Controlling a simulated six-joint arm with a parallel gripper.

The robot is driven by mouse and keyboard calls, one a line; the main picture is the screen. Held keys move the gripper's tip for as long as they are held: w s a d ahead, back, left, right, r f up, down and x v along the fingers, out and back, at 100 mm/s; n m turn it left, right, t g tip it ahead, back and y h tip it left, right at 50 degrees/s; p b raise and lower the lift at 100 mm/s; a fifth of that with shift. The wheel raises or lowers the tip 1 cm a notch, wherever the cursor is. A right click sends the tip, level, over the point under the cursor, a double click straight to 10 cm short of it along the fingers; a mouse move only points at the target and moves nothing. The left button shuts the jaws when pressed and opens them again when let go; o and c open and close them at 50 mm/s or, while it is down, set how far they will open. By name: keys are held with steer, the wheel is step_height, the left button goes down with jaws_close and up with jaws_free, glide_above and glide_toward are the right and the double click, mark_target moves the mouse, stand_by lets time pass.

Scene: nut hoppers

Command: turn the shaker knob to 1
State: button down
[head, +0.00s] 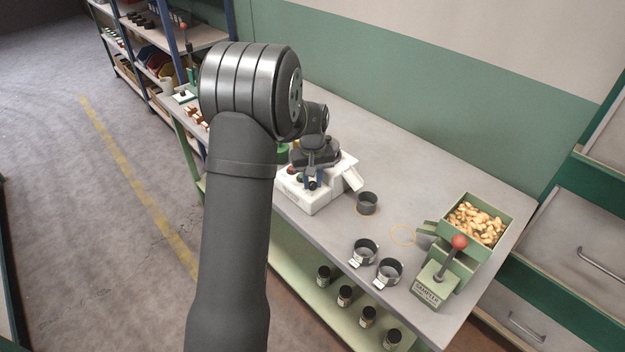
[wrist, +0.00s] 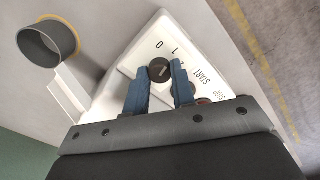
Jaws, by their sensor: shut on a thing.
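The shaker (head: 308,200) is a white machine on the table, with a sloped front panel and a chute at its right. Its knob (wrist: 160,70) is small, round and black with a light pointer mark. The panel around it shows 0, 1, 2, START and STOP. My gripper (wrist: 161,82) has its blue fingers on either side of the knob and is shut on it. I cannot tell for sure which number the mark points at. In the head view my gripper (head: 313,182) is over the shaker's panel and hides the knob.
A dark cup (head: 367,203) stands beside the shaker's chute; it also shows in the wrist view (wrist: 48,43). Two labelled cups (head: 364,251) stand near the table's front edge. A green hopper (head: 475,222) of nuts with a red-knobbed lever (head: 459,242) stands at the right.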

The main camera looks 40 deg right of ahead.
mark_target(313, 183)
steer(key=shift+m, duration=1.2)
steer(key=c, duration=1.2)
jaws_free()
step_height(313, 183, up, 18)
steer(key=shift+f, duration=0.25)
steer(key=shift+f, duration=0.1)
step_height(313, 183, down, 17)
steer(key=shift+f, duration=0.15)
